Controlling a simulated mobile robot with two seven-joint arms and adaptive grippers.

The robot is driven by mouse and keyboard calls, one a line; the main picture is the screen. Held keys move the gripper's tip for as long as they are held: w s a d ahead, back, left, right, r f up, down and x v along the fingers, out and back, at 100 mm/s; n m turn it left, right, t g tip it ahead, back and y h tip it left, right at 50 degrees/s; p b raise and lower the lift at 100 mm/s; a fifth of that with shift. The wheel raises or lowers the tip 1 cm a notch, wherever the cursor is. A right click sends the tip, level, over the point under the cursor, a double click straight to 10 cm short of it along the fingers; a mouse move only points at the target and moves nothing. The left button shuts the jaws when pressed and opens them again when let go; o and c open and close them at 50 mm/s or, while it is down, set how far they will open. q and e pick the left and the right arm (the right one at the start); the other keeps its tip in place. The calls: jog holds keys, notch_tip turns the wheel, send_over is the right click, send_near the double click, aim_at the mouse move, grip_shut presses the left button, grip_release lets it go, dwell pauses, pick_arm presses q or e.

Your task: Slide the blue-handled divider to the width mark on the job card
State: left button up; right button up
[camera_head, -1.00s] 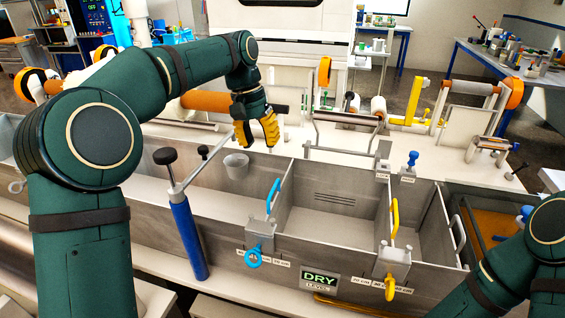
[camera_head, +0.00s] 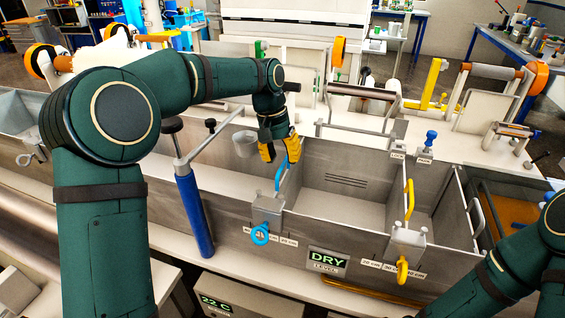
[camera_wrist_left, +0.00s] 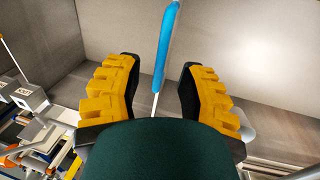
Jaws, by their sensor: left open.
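The blue-handled divider (camera_head: 293,190) stands across the steel bath. Its upright blue handle (camera_head: 281,174) rises from its top edge, and a clamp with a blue ring (camera_head: 261,235) sits at the front wall beside a partly covered width scale (camera_head: 289,242). My left gripper (camera_head: 280,150) is open at the upper end of the handle. In the left wrist view the blue handle (camera_wrist_left: 164,48) lies between the spread yellow fingers of my left gripper (camera_wrist_left: 159,90), with space on both sides. My right gripper is outside the picture. I cannot make out a job card.
A yellow-handled divider (camera_head: 409,203) with its own clamp stands further right. A grey cup (camera_head: 245,144) hangs left of my left gripper, near a blue post (camera_head: 194,213) with a crossing bar. The compartment between the dividers (camera_head: 345,203) looks empty.

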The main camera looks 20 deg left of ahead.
pick_arm(q)
jog(key=shift+d+f, duration=0.1)
jog(key=shift+f, duration=0.45)
grip_shut()
